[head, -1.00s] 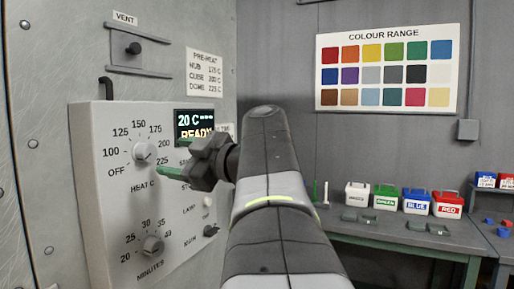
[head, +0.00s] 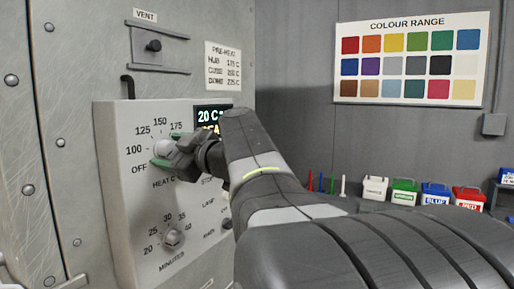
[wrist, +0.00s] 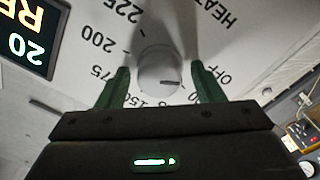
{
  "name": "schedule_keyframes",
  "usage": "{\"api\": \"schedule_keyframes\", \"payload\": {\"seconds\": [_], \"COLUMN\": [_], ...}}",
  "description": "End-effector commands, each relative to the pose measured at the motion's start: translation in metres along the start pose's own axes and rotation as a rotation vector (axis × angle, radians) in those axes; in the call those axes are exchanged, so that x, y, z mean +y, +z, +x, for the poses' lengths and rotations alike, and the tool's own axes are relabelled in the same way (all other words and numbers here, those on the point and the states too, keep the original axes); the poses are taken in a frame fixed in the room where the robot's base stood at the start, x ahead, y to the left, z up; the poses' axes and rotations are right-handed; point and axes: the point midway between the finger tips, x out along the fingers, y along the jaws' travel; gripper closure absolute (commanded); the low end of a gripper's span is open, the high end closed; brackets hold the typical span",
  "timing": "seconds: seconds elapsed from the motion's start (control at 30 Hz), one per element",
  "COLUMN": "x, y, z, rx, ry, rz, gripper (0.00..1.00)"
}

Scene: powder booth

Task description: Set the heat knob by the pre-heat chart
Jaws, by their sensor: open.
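The white heat knob (head: 163,149) is on the grey control panel (head: 115,190), on a dial marked OFF and 100 upward. In the wrist view the knob (wrist: 159,70) sits between my two green fingers, and its dark mark points toward the OFF side. My gripper (head: 167,151) is open around the knob, with small gaps showing at its sides. The wrist view also shows my gripper (wrist: 161,77). The pre-heat chart (head: 223,66) lists hub 175 C, cube 200 C and dome 225 C. The display (head: 208,116) reads 20 C and is partly hidden by my arm.
The minutes knob (head: 172,237) is lower on the panel. A vent slide (head: 154,46) and a dark handle (head: 128,87) are above it. A colour chart (head: 410,58) hangs at the right. Lidded powder boxes (head: 436,194) stand on a bench, partly hidden by my arm.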

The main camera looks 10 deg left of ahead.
Motion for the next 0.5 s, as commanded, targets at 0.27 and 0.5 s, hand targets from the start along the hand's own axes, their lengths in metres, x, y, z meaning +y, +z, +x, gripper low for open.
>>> {"api": "schedule_keyframes", "payload": {"seconds": [0.27, 0.5], "x": [0.0003, 0.0007], "y": [-0.0002, -0.0006], "z": [-0.0003, -0.0003], "rx": [0.000, 0.001], "ry": [0.001, 0.002], "rz": [0.000, 0.000], "gripper": [0.78, 0.83]}}
